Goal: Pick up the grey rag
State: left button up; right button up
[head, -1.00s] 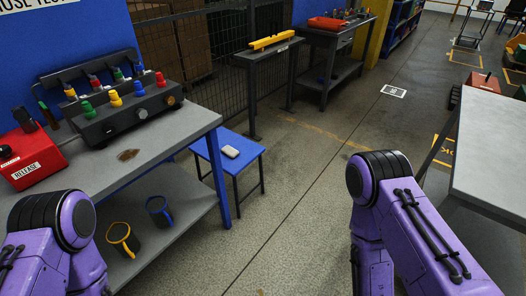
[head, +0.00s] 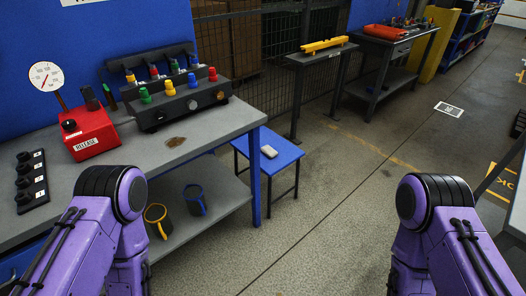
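A small light grey item (head: 269,151) lies on top of a blue stool (head: 285,158), right of the workbench. It may be the grey rag; its cloth texture is too small to make out. A brown flat patch (head: 176,142) lies on the grey workbench top (head: 215,122). My two purple arms show at the lower left and lower right, but both grippers are outside the picture. Nothing touches the light grey item.
The workbench holds a red release box (head: 89,134), a black panel with coloured knobs (head: 180,101) and a black button strip (head: 31,181). Floor right of the stool is clear.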

aim_at(268, 151)
jog(key=z, duration=0.6)
jog(key=i, duration=2.05)
jog(key=u, duration=0.25)
